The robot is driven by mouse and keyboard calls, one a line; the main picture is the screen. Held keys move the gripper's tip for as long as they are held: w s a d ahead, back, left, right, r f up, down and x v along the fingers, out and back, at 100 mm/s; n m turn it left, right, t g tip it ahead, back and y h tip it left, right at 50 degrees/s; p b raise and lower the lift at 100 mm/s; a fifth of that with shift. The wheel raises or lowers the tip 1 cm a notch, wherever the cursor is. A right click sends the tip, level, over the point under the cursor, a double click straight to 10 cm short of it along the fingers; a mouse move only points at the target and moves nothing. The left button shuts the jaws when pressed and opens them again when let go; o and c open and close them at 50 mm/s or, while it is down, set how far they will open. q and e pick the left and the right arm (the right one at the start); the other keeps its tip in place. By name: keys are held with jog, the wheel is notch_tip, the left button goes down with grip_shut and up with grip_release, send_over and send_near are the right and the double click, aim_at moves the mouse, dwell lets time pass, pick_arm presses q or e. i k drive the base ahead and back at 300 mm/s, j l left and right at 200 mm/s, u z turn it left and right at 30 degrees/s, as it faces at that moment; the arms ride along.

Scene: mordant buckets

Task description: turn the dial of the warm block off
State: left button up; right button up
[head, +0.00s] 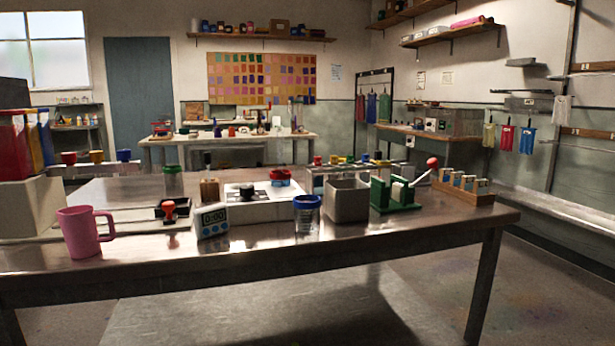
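Neither of my grippers is in view. A low white unit (262,212) stands near the middle of the metal table, with a small dark round piece (247,191) and a red piece (280,177) on top. Behind a grey open box (346,203) is a grey block (316,181) with several coloured caps along its top. I cannot tell which of these two is the warm block. No dial or dial setting can be made out clearly at this size.
On the metal table (160,258) stand a pink mug (80,230), a timer (212,222), a blue-lidded jar (307,216), a green stand with a red-knobbed lever (396,193) and a wooden rack (464,188). Its front edge is mostly clear.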

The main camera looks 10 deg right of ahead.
aim_at(247, 191)
jog(key=i+j+z, duration=0.15)
jog(key=z, duration=0.25)
jog(key=i+j+z, duration=0.5)
jog(key=z, duration=0.3)
jog(key=i+j+z, duration=0.1)
jog(key=j+z, duration=0.3)
